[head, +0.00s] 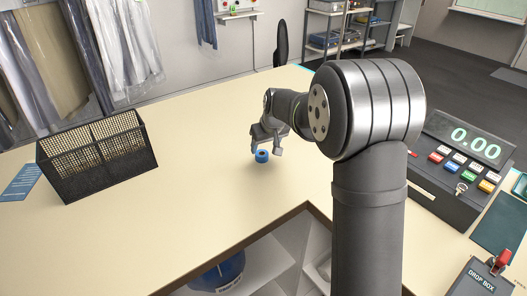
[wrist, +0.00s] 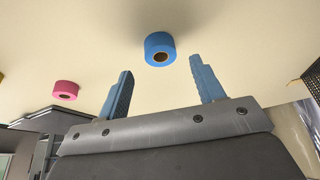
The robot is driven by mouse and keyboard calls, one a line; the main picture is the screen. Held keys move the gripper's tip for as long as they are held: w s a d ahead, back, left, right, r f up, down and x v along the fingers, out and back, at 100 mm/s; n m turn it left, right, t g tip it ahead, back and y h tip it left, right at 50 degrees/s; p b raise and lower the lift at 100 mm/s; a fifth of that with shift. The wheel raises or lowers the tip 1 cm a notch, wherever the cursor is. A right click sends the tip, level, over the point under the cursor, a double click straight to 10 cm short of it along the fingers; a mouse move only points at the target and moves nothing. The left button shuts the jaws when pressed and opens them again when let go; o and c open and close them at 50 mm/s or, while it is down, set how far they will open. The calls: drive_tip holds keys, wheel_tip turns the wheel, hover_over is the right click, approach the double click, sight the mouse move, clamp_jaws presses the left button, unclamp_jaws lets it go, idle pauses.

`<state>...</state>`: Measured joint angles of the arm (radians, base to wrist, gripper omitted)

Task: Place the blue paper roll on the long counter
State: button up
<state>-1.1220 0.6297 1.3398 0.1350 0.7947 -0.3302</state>
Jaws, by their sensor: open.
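The blue paper roll (head: 262,156) stands on the cream top of the long counter (head: 215,190), near my gripper. In the wrist view the blue roll (wrist: 160,48) shows just beyond my fingertips, roughly between them, with its dark core hole visible. My gripper (head: 268,146) is open, with its two blue fingers (wrist: 160,85) apart and nothing between them. In the head view the roll lies between the fingers' ends; whether either finger touches it I cannot tell.
A black mesh basket (head: 98,160) stands at the counter's left. A cash register (head: 455,165) and a drop box (head: 478,282) are at the right. A pink roll (wrist: 65,90) shows in the wrist view. An open shelf recess (head: 265,255) lies under the near edge. The counter's middle is clear.

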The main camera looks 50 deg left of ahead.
sight(263, 155)
drive_tip(key=v, duration=0.7)
drive_tip(key=x, duration=1.2)
drive_tip(key=shift+d+f, duration=0.1)
drive_tip(key=shift+f, duration=0.05)
wheel_tip(263, 155, up, 2)
drive_tip(key=shift+r, duration=0.95)
